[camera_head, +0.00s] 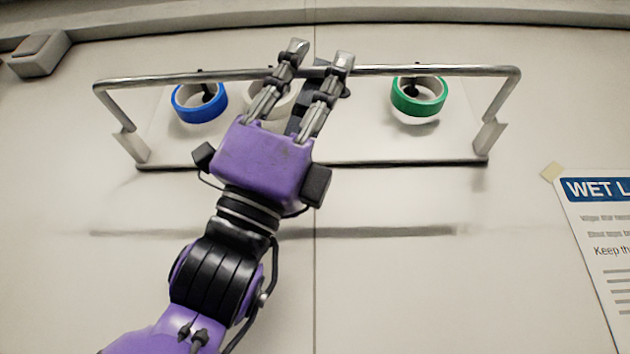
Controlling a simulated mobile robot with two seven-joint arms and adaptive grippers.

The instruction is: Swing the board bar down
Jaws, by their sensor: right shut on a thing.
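The board bar (430,70) is a metal rail that runs across the upper part of a pale board (360,147) on the wall. Its bent ends come down to brackets at the board's left and right sides, and its long part is raised near the board's top. My right gripper (318,62) reaches up from below and is shut on the bar near its middle. The bar passes at its fingertips. The gripper hides part of the board behind it. My left gripper is not in view.
A blue tape roll (185,110), a white roll (284,107) partly behind my gripper, and a green tape roll (405,105) hang on the board. A paper sign (600,240) is at the right, and a grey box (38,53) at the upper left.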

